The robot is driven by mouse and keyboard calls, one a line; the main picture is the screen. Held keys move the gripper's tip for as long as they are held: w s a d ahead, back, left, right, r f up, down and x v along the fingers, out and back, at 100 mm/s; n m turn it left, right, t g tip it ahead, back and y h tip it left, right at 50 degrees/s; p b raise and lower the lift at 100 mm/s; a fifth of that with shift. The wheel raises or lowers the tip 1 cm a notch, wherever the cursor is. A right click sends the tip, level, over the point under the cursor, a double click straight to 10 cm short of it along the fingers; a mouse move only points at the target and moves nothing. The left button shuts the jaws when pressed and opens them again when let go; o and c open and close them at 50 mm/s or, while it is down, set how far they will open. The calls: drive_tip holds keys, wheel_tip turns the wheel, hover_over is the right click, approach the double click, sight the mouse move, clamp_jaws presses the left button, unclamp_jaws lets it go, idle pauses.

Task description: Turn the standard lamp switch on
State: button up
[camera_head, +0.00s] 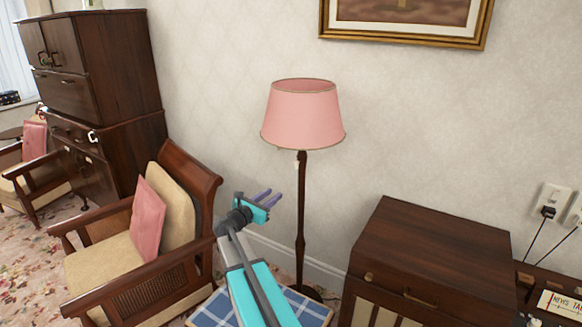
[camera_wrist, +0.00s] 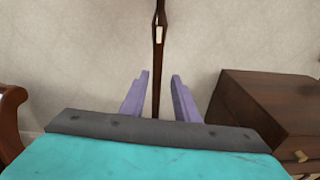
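The standard lamp has a pink shade (camera_head: 303,115) on a dark wooden pole (camera_head: 301,215) and stands against the wall. A small pale piece (camera_head: 296,162) hangs just under the shade; it looks like the switch. In the wrist view a small pale piece (camera_wrist: 158,34) shows on the pole, above and between my fingers. My gripper (camera_head: 271,195) is left of the pole and lower than the shade. In the wrist view my gripper (camera_wrist: 160,82) has its two purple fingers apart, with nothing held. The pole (camera_wrist: 157,65) shows beyond the gap between them.
An armchair (camera_head: 120,245) with a pink cushion stands left of my arm. A wooden cabinet (camera_head: 430,255) stands right of the lamp. A blue checked surface (camera_head: 305,308) lies below my arm. A framed picture (camera_head: 405,35) hangs above. The wall space around the pole is clear.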

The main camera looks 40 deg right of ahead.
sight(295, 166)
drive_tip(key=shift+n+h, duration=0.5)
drive_tip(key=shift+n, duration=0.1)
drive_tip(key=r, duration=0.1)
drive_tip(key=d+r, duration=0.1)
drive_tip(key=r, duration=0.2)
drive_tip(key=shift+w+d+r, duration=0.3)
drive_tip(key=shift+w+r, duration=0.05)
drive_tip(key=shift+r, duration=0.05)
drive_tip(key=shift+d, duration=0.1)
drive_tip(key=shift+p+x, duration=2.15)
drive_tip(key=shift+x, duration=4.65)
drive_tip(key=shift+c, duration=0.3)
clamp_jaws()
drive_tip(key=shift+w+a, duration=0.15)
drive_tip(key=shift+a, duration=0.2)
drive_tip(key=shift+d+b, duration=0.25)
drive_tip(key=shift+b, duration=0.05)
